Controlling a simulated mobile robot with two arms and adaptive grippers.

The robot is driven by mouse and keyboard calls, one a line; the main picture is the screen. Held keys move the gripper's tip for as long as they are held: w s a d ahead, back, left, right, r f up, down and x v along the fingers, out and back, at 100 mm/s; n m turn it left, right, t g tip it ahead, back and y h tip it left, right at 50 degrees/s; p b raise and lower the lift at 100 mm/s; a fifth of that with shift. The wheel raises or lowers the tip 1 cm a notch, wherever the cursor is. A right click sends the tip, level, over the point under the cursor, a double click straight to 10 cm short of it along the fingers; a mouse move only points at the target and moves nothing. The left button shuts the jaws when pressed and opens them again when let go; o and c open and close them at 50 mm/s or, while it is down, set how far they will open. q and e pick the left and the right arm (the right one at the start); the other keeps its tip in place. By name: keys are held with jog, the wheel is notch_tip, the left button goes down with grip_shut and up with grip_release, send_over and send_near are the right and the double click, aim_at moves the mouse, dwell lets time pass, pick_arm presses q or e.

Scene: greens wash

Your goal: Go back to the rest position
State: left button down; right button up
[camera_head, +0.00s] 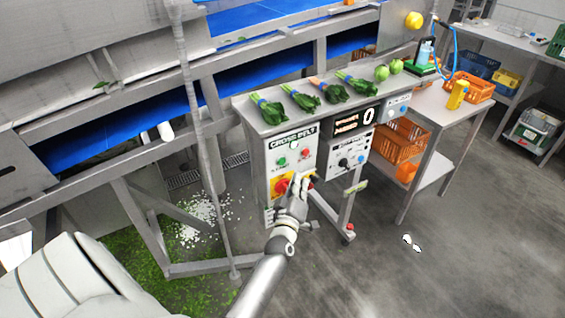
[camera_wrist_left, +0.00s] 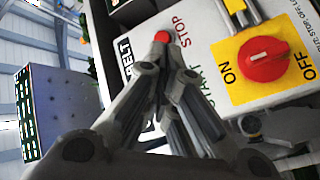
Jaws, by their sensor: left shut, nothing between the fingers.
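My left gripper (camera_head: 297,184) is shut and empty in front of the white belt control box (camera_head: 290,150). In the left wrist view its closed fingers (camera_wrist_left: 165,75) point up at the panel, and the tips overlap the area by the red stop button (camera_wrist_left: 162,37). I cannot tell whether they touch it. A red rotary switch on a yellow plate (camera_wrist_left: 264,58), marked ON and OFF, is right of the fingers. In the head view this switch (camera_head: 281,186) sits just left of the gripper. My right gripper is not in view.
Bunches of greens (camera_head: 335,93) lie on the steel table (camera_head: 250,116) above the box. The conveyor frame (camera_head: 150,150) is at left. Grey floor (camera_head: 450,230) is open at right.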

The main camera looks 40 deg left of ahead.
pick_arm(q)
jog(key=s+d+f+m+g+h, duration=0.25)
jog(key=s+d+f, duration=0.2)
jog(key=f, duration=0.55)
jog(key=s+d+f+m+g+h, duration=0.2)
jog(key=s+d+f+m, duration=0.3)
jog(key=f, duration=0.6)
jog(key=s+d+f+m+g+h, duration=0.2)
jog(key=s+f+g, duration=0.1)
jog(key=s+f, duration=0.55)
jog(key=s+f+m+g, duration=0.2)
jog(key=s+f, duration=0.4)
jog(key=s, duration=0.5)
jog(key=s+f+m+g, duration=0.3)
jog(key=s+f+g, duration=0.1)
jog(key=s, duration=0.7)
jog(key=s+f+m+g, duration=0.2)
jog(key=s+f, duration=0.5)
jog(key=s, duration=0.5)
jog(key=shift+d+f+g, duration=0.3)
jog(key=shift+f+g, duration=0.05)
jog(key=shift+g, duration=0.1)
